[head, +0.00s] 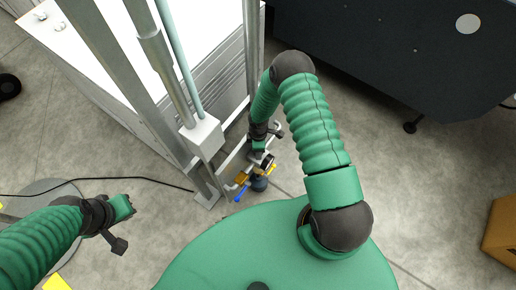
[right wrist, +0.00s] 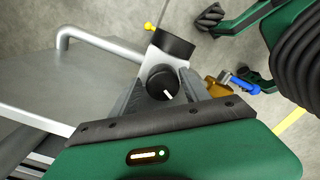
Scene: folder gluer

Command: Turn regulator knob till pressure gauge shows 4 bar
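The regulator knob (right wrist: 161,84) is black and round with a white mark, seen end-on in the right wrist view. My right gripper (right wrist: 160,91) has one grey finger on each side of it; whether they touch the knob I cannot tell. A black round housing (right wrist: 172,43), likely the pressure gauge, sits just beyond the knob. Its dial and reading do not show. In the head view my right gripper (head: 258,148) reaches down to the fittings low on the machine frame and hides the knob. My left gripper (head: 122,226) is far off at the left, holding nothing visible; its finger opening is unclear.
A blue-handled valve (right wrist: 241,85) with brass fittings sits beside the regulator; its handle (head: 240,194) shows in the head view too. A bent metal pipe (right wrist: 95,38) and the machine frame (head: 118,62) stand close. A cardboard box (head: 500,232) is at far right. A black cable crosses the floor at left.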

